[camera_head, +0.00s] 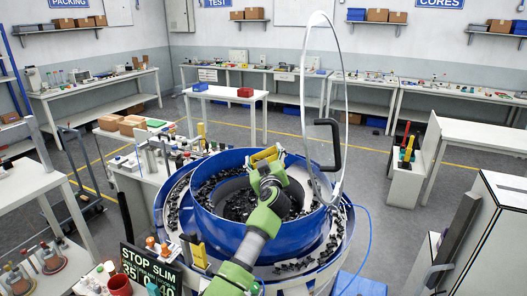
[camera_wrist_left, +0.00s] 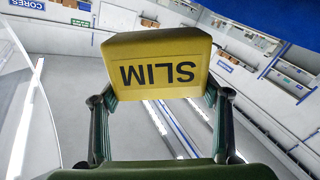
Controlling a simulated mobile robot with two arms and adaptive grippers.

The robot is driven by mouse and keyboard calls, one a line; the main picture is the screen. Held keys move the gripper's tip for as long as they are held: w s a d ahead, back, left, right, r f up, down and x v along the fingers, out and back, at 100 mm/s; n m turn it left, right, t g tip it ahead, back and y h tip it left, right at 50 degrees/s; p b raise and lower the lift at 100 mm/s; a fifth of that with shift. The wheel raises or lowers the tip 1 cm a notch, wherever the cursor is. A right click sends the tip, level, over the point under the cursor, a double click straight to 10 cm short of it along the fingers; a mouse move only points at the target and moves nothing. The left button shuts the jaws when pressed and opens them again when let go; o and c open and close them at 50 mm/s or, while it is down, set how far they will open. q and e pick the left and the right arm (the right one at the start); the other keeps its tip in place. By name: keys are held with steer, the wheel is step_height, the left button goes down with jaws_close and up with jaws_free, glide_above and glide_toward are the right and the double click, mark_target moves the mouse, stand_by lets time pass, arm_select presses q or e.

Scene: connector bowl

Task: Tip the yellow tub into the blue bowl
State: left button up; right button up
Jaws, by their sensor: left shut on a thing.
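The yellow tub (camera_head: 265,155) is above the far part of the blue bowl (camera_head: 222,232) in the head view. In the left wrist view the yellow tub (camera_wrist_left: 160,62) shows a face marked SLIM, upside down in the picture. My left gripper (camera_head: 268,172) is shut on the tub, with a finger at each side of it in the left wrist view (camera_wrist_left: 160,98). The tub's opening and contents are hidden, and I cannot tell how far it is tilted. Many small black parts lie inside the bowl and on its outer track. My right gripper is not in view.
A clear round lid (camera_head: 336,75) with a pale rim stands raised at the bowl's right, with a black handle. A STOP SLIM display (camera_head: 150,268) stands at the front left. A cluttered bench (camera_head: 150,165) is left of the bowl.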

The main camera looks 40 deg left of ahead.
arm_select(q)
steer(key=n, duration=0.1)
steer(key=f+n, duration=0.2)
steer(key=shift+w+a+f+n+b, duration=0.25)
steer(key=shift+w+n+b, duration=0.05)
steer(key=b, duration=0.2)
steer(key=shift+n+b, duration=0.3)
steer(key=shift+n, duration=0.1)
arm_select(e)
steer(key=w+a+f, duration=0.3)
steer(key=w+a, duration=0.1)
arm_select(q)
steer(key=n+b, duration=0.3)
steer(key=b, duration=0.4)
steer(key=shift+s+f, duration=0.1)
steer(key=shift+r+n, duration=0.2)
steer(key=shift+n, duration=0.5)
steer(key=shift+f+n, duration=0.15)
steer(key=shift+n, duration=1.25)
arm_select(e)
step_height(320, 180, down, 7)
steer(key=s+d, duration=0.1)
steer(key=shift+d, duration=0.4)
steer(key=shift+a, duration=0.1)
